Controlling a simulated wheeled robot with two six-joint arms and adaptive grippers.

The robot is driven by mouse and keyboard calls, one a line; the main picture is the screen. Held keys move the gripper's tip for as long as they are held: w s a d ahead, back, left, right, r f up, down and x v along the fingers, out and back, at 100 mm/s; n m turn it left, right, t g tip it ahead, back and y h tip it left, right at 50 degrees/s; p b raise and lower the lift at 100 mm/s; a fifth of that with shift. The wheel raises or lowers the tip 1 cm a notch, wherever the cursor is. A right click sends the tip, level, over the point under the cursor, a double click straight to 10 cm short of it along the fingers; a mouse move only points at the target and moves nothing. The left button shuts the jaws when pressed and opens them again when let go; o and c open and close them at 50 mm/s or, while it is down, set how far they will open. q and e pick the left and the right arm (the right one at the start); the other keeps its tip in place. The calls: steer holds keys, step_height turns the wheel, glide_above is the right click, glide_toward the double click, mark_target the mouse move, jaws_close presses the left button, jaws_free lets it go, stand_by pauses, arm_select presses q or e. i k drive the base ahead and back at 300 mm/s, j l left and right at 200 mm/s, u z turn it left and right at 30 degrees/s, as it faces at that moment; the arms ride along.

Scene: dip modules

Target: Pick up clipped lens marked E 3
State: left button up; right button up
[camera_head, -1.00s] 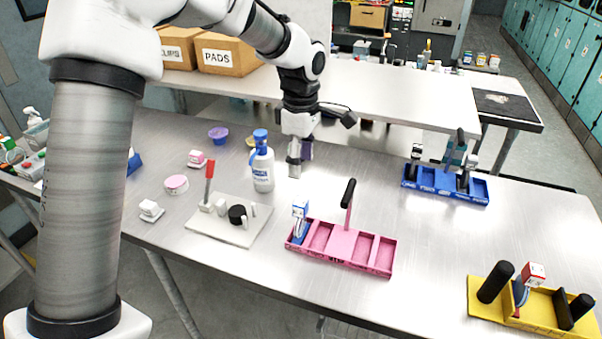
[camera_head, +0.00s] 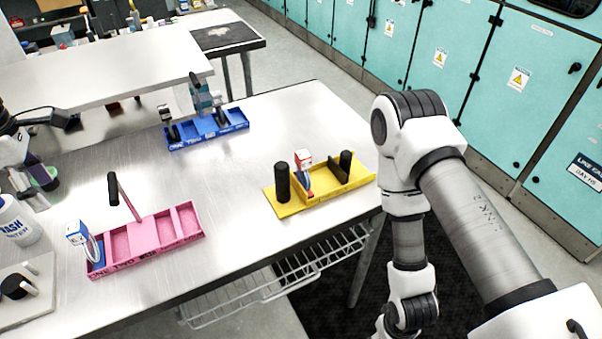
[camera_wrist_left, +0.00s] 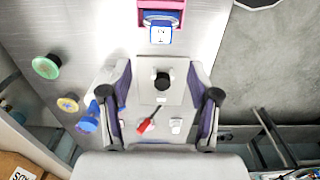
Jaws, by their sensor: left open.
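A clip with a blue and white tag (camera_head: 77,233) stands in the left end of the pink tray (camera_head: 150,240); the tag also shows at the top of the wrist view (camera_wrist_left: 160,34). A clip with a red and white tag (camera_head: 304,160) stands in the yellow tray (camera_head: 290,207). I cannot read E 3 on either tag. My left gripper (camera_head: 38,178) is at the left edge of the head view, partly cut off. In the wrist view its purple-padded fingers (camera_wrist_left: 160,72) are apart and empty, above the white board. My right gripper is out of view.
A blue tray (camera_head: 210,130) with upright parts stands at the back. Teal cabinets (camera_head: 400,45) line the right. The table's middle is clear.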

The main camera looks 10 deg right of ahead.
mark_target(303, 159)
steer(key=k+l, duration=0.15)
steer(key=l, duration=0.2)
steer(key=k+l, duration=0.1)
steer(key=l, duration=0.25)
steer(key=k+l, duration=0.15)
steer(key=l, duration=0.2)
steer(key=k+l, duration=0.1)
steer(key=l, duration=0.3)
steer(key=k+l+z, duration=0.1)
steer(key=l, duration=0.25)
